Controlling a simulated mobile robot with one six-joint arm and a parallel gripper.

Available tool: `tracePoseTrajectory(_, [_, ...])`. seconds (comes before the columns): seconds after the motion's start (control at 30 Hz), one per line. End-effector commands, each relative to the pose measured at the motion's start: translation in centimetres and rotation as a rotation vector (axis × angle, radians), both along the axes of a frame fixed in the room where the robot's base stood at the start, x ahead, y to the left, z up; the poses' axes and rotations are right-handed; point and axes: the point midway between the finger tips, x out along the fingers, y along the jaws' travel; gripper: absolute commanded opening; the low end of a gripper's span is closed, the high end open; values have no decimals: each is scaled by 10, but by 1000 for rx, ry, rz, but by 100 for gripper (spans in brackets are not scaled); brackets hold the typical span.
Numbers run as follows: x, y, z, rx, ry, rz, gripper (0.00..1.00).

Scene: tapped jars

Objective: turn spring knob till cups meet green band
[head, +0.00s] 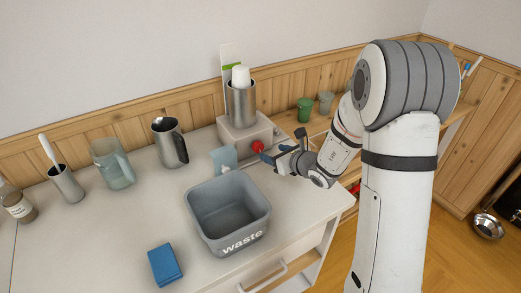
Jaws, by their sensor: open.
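A pale dispenser box (241,135) stands at the back of the worktop with a steel tube (240,106) on it. White cups (240,76) stick up out of the tube. Behind them is an upright white strip with a green band (230,66); in this view the cup top appears close to the band's height, but the angle leaves the exact match unclear. The red knob (257,146) is on the box's right front. My gripper (269,155) is open just right of and below the knob. I cannot tell whether a finger touches it.
A grey waste bin (228,208) stands in front of the box, with a light-blue item (223,158) behind it. A steel pitcher (169,142), a glass jug (112,165) and a blue cloth (164,265) are left. Green (304,109) and grey cups (325,103) stand behind my arm.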

Motion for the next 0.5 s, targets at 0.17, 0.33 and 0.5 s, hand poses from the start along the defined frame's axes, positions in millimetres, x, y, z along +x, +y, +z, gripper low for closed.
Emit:
tracePoseTrajectory(0.17, [5, 5, -11, 0, 1, 2, 59])
tracePoseTrajectory(0.33, [23, 21, -19, 1, 2, 5, 59])
tracePoseTrajectory(0.5, [41, 36, -29, 0, 1, 4, 59])
